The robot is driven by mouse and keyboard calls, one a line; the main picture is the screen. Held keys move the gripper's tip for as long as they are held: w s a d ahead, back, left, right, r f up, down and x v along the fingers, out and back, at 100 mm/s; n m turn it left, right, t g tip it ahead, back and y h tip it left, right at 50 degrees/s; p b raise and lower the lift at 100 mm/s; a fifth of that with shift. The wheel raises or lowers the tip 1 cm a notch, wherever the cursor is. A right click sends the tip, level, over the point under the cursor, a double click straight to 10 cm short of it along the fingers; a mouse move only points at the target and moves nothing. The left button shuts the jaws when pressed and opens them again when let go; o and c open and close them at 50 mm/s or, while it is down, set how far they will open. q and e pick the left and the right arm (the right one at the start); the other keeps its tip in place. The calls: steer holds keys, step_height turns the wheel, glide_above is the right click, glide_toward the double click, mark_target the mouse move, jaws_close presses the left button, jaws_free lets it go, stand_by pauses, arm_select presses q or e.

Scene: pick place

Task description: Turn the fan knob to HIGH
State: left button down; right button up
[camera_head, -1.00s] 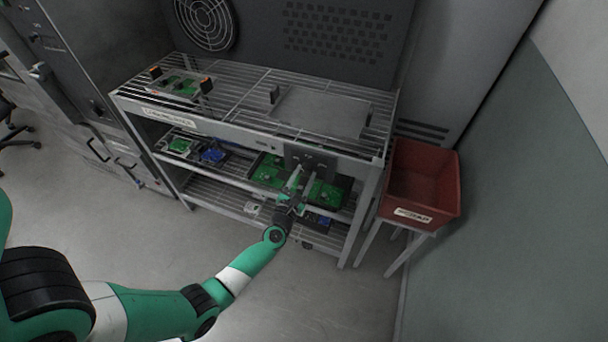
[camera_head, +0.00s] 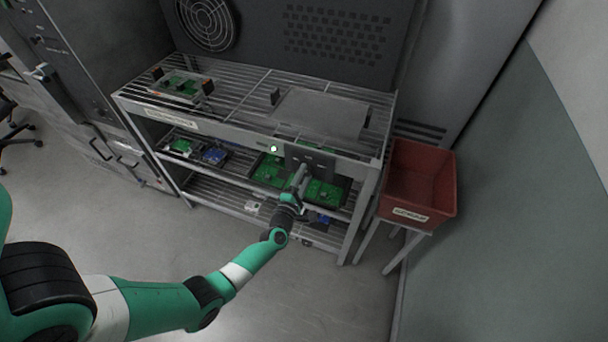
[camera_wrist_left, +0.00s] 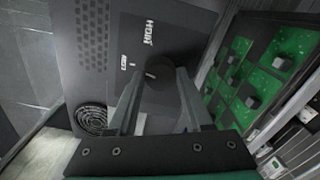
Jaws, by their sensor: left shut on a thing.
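The fan knob (camera_wrist_left: 160,72) is a dark round knob on a dark grey panel in the left wrist view. The panel (camera_head: 318,158) hangs at the front of the rack in the head view. A HIGH label (camera_wrist_left: 150,32) and a shorter label (camera_wrist_left: 127,62) are printed beside the knob. My left gripper (camera_head: 301,172) is at the panel and is shut on the knob, one finger on each side. The knob is hidden by the gripper in the head view. I cannot tell which label the knob points to. My right gripper is not in view.
A wire rack (camera_head: 240,92) holds circuit boards on several levels. A small light (camera_head: 273,149) glows on its front rail, left of the panel. A large fan grille (camera_head: 207,24) is behind. A red bin (camera_head: 418,180) stands on the right. The floor in front is clear.

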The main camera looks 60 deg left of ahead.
arm_select(q)
steer(key=m+p, duration=0.1)
steer(key=m, duration=0.4)
steer(key=shift+r+m, duration=0.1)
steer(key=shift+m, duration=0.2)
steer(key=shift+m+p, duration=0.7)
steer(key=shift+m, duration=1.4)
steer(key=shift+c, duration=1.6)
jaws_free()
